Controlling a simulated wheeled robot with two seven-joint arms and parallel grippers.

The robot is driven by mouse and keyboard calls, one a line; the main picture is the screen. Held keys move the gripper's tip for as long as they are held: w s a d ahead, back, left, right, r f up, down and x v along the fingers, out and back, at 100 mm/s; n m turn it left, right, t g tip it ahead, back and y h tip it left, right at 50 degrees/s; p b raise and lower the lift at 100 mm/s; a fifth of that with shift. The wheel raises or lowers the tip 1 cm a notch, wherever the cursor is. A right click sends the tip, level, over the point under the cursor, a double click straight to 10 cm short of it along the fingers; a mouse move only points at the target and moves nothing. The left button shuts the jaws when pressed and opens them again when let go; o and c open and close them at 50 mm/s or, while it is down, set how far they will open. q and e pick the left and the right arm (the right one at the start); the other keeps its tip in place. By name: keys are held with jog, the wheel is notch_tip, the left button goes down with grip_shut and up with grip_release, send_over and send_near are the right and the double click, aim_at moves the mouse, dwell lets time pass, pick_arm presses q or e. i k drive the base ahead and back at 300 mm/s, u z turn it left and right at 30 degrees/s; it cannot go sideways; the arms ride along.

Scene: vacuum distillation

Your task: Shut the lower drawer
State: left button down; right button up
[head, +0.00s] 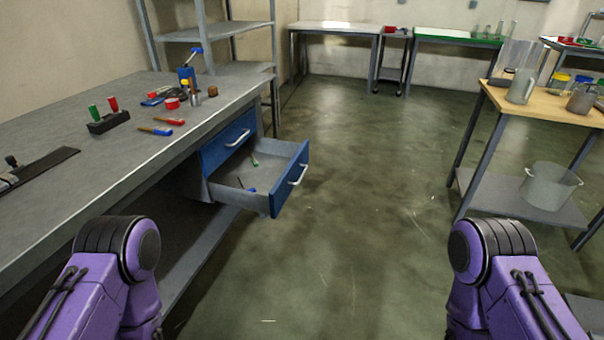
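The lower drawer (289,181) has a blue front with a pale handle (298,174) and stands pulled out from under the grey workbench at the left. Inside it lie a small green-handled tool (254,160) and a small blue-handled tool (247,187). Above it, the upper drawer (228,141) is also blue with a pale handle and looks shut. My purple left and right arms show at the bottom corners, well short of the drawer. Both grippers are out of view.
The grey workbench (98,165) carries screwdrivers, red tape (172,103) and other small tools. A wooden-topped table (545,107) with jugs stands at the right, a bucket (549,186) on its lower shelf. The floor (350,220) between is clear.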

aim_at(281, 164)
jog(key=z, duration=0.7)
jog(key=i, duration=1.3)
jog(key=u, duration=0.2)
